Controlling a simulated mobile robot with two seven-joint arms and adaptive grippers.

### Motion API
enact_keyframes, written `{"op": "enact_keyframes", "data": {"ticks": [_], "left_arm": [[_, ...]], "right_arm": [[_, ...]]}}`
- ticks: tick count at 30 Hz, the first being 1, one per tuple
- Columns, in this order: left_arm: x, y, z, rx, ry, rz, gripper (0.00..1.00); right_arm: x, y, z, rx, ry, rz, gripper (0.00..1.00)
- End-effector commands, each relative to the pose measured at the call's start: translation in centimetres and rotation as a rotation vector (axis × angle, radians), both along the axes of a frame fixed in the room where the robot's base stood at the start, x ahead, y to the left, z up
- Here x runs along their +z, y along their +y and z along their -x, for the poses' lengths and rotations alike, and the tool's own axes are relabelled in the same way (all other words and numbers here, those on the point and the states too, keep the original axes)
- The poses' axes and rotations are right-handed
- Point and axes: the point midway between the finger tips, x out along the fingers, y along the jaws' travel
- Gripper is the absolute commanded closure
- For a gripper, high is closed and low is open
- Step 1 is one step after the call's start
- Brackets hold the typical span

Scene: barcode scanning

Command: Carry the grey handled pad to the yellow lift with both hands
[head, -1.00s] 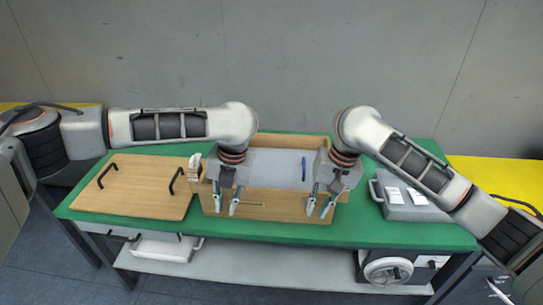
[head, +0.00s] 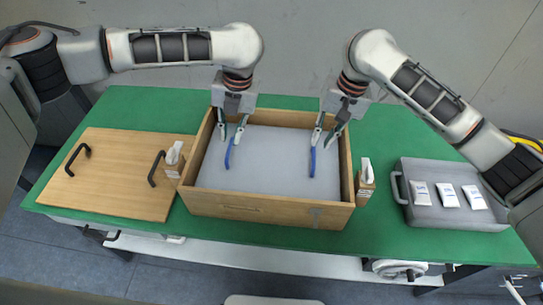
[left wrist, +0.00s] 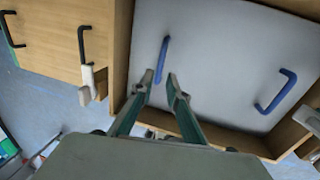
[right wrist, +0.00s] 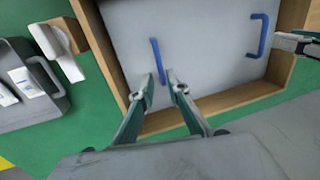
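The grey pad (head: 270,165) lies flat in a wooden box and has two blue handles. The left blue handle (head: 229,156) is under my left gripper (head: 231,139), whose fingers are apart at the handle's far end. The right blue handle (head: 313,162) is under my right gripper (head: 325,139), also with fingers apart. I cannot tell whether the fingers touch the handles. A small yellow area (head: 526,144) shows behind my right arm; I cannot tell if it is the lift.
The wooden box (head: 264,207) has walls around the pad. A wooden board (head: 115,178) with black handles lies left; a grey case (head: 455,217) with white packets lies right. Small dispensers (head: 174,160) and (head: 366,184) stand beside the box. The green tabletop (head: 390,226) has free room.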

Motion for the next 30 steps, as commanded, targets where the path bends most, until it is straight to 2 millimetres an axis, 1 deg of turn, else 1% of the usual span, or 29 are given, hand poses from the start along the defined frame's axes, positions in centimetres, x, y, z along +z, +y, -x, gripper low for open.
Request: {"op": "enact_keyframes", "data": {"ticks": [5, 8, 18, 21, 25, 30], "left_arm": [[-0.2, 0.0, 0.0, 0.0, 0.001, 0.0, 0.85], [-0.9, 0.2, 0.0, 0.001, 0.001, -0.001, 0.85], [-5.6, 1.2, 0.0, 0.002, 0.001, -0.001, 0.85], [-6.6, 1.4, 0.0, 0.002, 0.002, -0.001, 0.85], [-7.4, 1.5, -0.1, 0.001, 0.0, -0.001, 0.85], [-7.7, 1.6, -0.1, 0.001, 0.0, 0.0, 0.85]], "right_arm": [[-0.2, 0.1, 0.0, 0.0, 0.001, 0.0, 0.85], [-0.9, 0.3, 0.1, 0.0, 0.003, -0.002, 0.85], [-5.6, 1.1, 0.1, 0.0, 0.004, 0.0, 0.85], [-6.6, 1.4, 0.0, -0.001, 0.003, -0.002, 0.85], [-7.4, 1.5, -0.1, -0.002, 0.001, 0.0, 0.85], [-7.7, 1.5, -0.1, -0.001, 0.0, 0.0, 0.85]]}}
